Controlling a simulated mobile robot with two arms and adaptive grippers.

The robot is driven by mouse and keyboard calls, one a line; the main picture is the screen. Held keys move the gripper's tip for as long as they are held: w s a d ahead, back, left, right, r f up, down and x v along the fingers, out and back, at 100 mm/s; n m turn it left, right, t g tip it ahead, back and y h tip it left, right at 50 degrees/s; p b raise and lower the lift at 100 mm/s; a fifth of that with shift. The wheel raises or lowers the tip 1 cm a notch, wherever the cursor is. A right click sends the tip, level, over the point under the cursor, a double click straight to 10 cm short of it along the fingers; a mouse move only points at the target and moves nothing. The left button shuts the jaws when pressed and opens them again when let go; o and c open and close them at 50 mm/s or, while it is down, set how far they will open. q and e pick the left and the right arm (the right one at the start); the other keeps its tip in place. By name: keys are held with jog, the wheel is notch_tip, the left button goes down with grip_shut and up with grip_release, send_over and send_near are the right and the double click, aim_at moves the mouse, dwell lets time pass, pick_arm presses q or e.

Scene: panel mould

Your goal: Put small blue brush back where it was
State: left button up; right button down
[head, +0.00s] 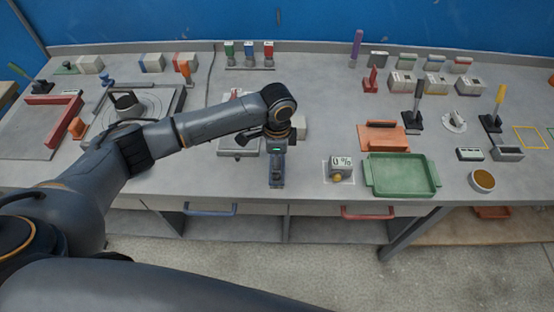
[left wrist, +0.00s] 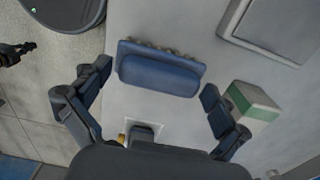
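The small blue brush (left wrist: 158,75) lies near the front edge of the worktop in the left wrist view, with short tufts along its far side. My left gripper (left wrist: 152,82) is open, its fingers apart on either side of the brush with gaps visible. I cannot tell how high the fingers are above it. In the head view my left gripper (head: 277,180) points down at the front middle of the bench and covers the brush. My right gripper is not recognisable in either view.
A green-and-white block (left wrist: 252,103) is close to one finger. A grey plate (left wrist: 275,30) lies beyond. Blue (head: 210,210) and red (head: 367,213) drawer handles are below.

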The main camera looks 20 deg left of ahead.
pick_arm(q)
jog(key=shift+r, duration=0.6)
notch_tip(320, 180, up, 11)
jog(key=b, duration=0.2)
jog(key=shift+b, duration=0.35)
jog(key=shift+r, duration=0.1)
